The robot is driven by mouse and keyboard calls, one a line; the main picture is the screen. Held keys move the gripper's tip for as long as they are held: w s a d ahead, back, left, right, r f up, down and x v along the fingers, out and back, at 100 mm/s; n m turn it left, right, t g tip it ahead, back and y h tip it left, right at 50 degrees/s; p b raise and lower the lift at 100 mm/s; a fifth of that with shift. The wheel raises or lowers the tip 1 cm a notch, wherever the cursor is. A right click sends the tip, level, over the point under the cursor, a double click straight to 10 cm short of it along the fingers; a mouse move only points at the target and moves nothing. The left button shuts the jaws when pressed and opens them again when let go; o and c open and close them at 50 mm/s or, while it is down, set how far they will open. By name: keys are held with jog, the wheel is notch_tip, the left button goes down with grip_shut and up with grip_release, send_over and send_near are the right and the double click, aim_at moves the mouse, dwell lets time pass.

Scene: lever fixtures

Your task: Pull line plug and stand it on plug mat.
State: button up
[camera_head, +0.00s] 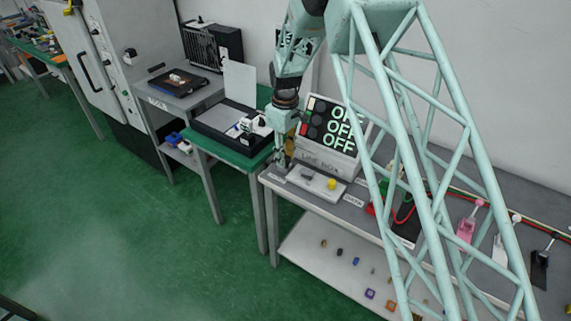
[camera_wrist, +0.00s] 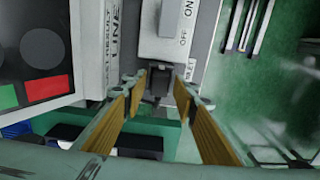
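A small dark plug (camera_wrist: 157,84) shows in the wrist view at the near end of a white switch box (camera_wrist: 172,45) marked ON and OFF. My gripper (camera_wrist: 160,88) is open, with one tan-padded finger on each side of the plug. I cannot tell whether either finger touches it. In the head view my gripper (camera_head: 283,158) points down at the left end of the bench, and the plug is not clearly visible there. I cannot make out the plug mat in either view.
A green table (camera_head: 228,150) with a black-and-white device adjoins on the left. Pink, white and black lever fixtures (camera_head: 466,228) stand farther right. A lower shelf (camera_head: 315,245) holds small parts.

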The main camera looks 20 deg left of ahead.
grip_shut()
jog(key=shift+r+p, duration=1.05)
jog(key=shift+r, duration=1.75)
dwell(1.9)
jog(key=shift+r+p, duration=0.35)
jog(key=shift+r, duration=0.5)
